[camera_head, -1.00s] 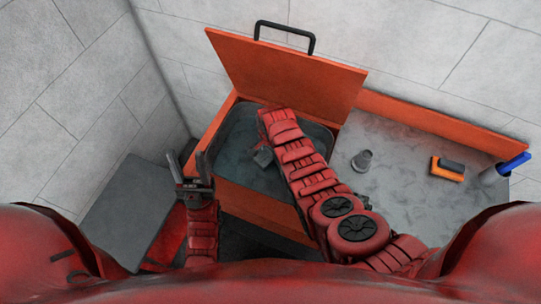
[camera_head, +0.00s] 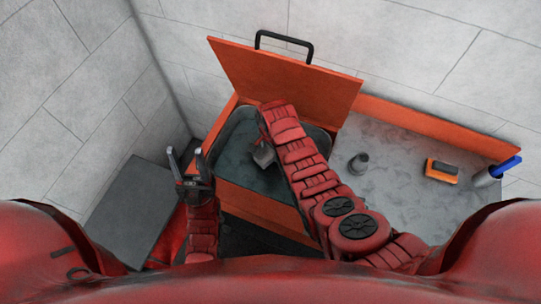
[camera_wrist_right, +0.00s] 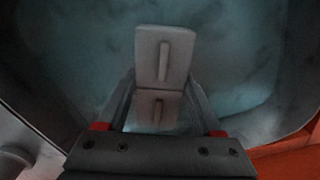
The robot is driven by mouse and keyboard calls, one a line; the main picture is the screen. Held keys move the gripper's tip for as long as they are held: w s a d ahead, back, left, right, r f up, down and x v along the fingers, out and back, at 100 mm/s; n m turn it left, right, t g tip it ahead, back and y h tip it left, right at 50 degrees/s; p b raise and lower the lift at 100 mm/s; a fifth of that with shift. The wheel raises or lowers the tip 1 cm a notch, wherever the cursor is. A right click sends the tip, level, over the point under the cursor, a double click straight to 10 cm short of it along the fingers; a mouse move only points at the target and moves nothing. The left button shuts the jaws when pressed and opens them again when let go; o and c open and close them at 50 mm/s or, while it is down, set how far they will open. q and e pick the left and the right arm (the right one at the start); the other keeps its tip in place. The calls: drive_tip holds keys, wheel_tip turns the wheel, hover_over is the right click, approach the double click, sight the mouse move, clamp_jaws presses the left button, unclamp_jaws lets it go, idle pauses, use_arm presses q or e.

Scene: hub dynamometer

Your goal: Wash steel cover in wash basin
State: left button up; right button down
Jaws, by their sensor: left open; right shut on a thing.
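The wash basin (camera_head: 232,152) stands at the back, its orange lid (camera_head: 285,75) raised, with dark liquid inside. My right arm reaches over it. In the right wrist view my right gripper (camera_wrist_right: 160,88) is shut on the steel cover (camera_wrist_right: 165,55), a small pale grey plate with a raised bar, held over or in the liquid. I cannot tell how deep it is. The cover also shows in the head view (camera_head: 264,154), beside my right arm, which hides the fingers. My left gripper (camera_head: 186,158) is open and empty, pointing up left of the basin.
A grey counter (camera_head: 400,150) right of the basin holds a small grey cylindrical part (camera_head: 359,162), an orange and black block (camera_head: 442,170) and a blue-handled tool in a grey holder (camera_head: 505,168). A dark grey flat surface (camera_head: 125,210) lies at the left. Walls close off the back and left.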

sight(270, 150)
wheel_tip(270, 150, up, 3)
drive_tip(key=shift+r+p, duration=0.15)
drive_tip(key=shift+p, duration=0.75)
drive_tip(key=shift+w+r+p, duration=0.1)
drive_tip(key=shift+r+p, duration=0.35)
drive_tip(key=shift+r, duration=2.1)
wheel_tip(270, 150, up, 4)
drive_tip(key=shift+f, duration=0.1)
idle(0.6)
